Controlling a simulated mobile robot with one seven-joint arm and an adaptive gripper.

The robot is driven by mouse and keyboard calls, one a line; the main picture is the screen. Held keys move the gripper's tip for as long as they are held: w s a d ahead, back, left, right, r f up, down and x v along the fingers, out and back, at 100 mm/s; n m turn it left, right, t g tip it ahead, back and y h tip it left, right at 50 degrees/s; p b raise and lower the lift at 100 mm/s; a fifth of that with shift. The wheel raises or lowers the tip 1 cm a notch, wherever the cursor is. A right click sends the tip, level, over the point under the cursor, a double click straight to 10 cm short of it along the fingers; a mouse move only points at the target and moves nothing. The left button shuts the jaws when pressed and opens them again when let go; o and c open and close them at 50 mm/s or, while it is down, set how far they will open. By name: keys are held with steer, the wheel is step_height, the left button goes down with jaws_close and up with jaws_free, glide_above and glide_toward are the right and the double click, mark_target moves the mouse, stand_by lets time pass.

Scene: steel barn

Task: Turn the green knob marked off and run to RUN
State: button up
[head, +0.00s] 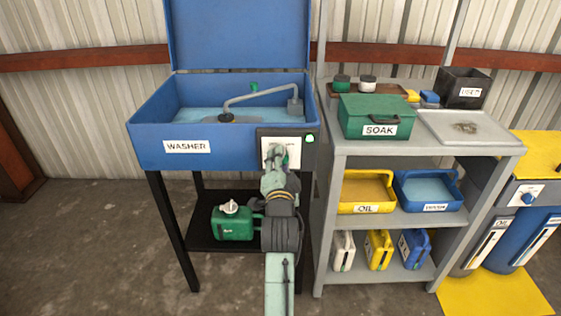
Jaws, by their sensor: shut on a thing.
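My gripper (278,152) is at the white plate (267,144) on the dark control panel (262,133), at the front right of the blue parts washer (148,143). It is shut on the green knob, of which only a little green shows between the fingers. The fingers and arm hide most of the knob and the plate's markings, so I cannot read where it points. A small lit green lamp (309,138) is at the panel's right end.
A grey shelf (425,150) stands close on the right, with a green SOAK box (375,117), trays and several jugs. A green can (232,223) sits on the washer's lower shelf beside my arm. The floor at left is clear.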

steer(key=shift+m, duration=1)
steer(key=o, duration=1.2)
steer(key=shift+c, duration=0.2)
steer(key=shift+s, duration=0.1)
steer(key=s, duration=0.7)
steer(key=shift+s, duration=0.2)
